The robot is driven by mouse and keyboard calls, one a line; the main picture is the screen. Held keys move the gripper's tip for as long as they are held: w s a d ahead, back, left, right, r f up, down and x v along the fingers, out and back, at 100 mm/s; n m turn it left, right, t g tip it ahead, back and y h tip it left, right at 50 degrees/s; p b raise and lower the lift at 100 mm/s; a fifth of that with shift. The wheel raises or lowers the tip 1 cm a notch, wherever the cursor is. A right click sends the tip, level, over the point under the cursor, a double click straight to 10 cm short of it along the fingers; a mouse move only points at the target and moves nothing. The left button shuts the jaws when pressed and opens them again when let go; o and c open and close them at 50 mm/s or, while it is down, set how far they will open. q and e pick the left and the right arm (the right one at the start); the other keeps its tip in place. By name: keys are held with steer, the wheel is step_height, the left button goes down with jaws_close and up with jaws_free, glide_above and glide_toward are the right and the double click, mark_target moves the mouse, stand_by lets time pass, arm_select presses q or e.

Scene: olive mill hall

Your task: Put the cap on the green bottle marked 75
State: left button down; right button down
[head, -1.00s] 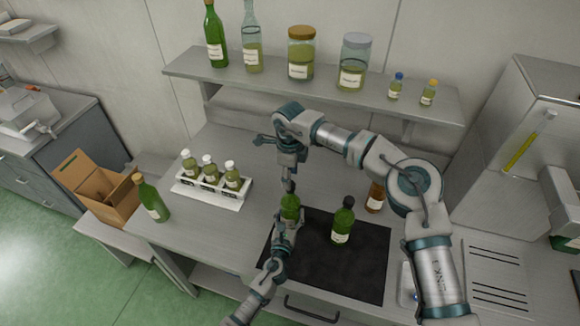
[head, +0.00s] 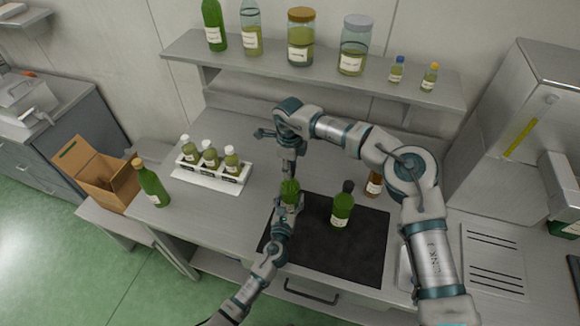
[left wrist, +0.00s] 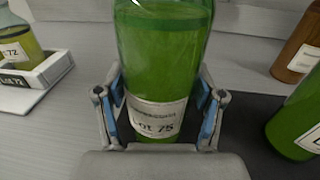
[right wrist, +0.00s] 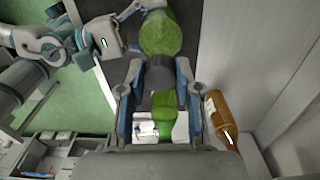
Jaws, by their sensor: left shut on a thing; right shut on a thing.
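The green bottle marked 75 (left wrist: 165,60) stands upright between the fingers of my left gripper (left wrist: 160,120), which is shut on it; its label reads "Lot 75". In the head view this bottle (head: 289,193) is at the left part of the black mat. My right gripper (right wrist: 158,85) is shut on a dark cap (right wrist: 160,74). In the head view the right gripper (head: 289,172) is straight above the bottle. The bottle's mouth is hidden, so I cannot tell whether cap and bottle touch.
A second green bottle (head: 342,211) with a dark top stands on the black mat (head: 320,255), close on the right. An amber bottle (head: 374,184) is behind it. A white rack (head: 230,175) of small bottles and another green bottle (head: 152,187) stand left. The counter between is clear.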

arm_select(q)
steer(key=shift+f, duration=0.1)
arm_select(e)
steer(key=shift+w+d+m, duration=0.1)
steer(key=shift+w+m, duration=0.05)
steer(key=shift+m, duration=0.65)
steer(key=c, duration=0.7)
jaws_free()
step_height(320, 180, up, 12)
steer(key=shift+w+f, duration=0.1)
arm_select(q)
steer(key=shift+c, duration=0.3)
jaws_free()
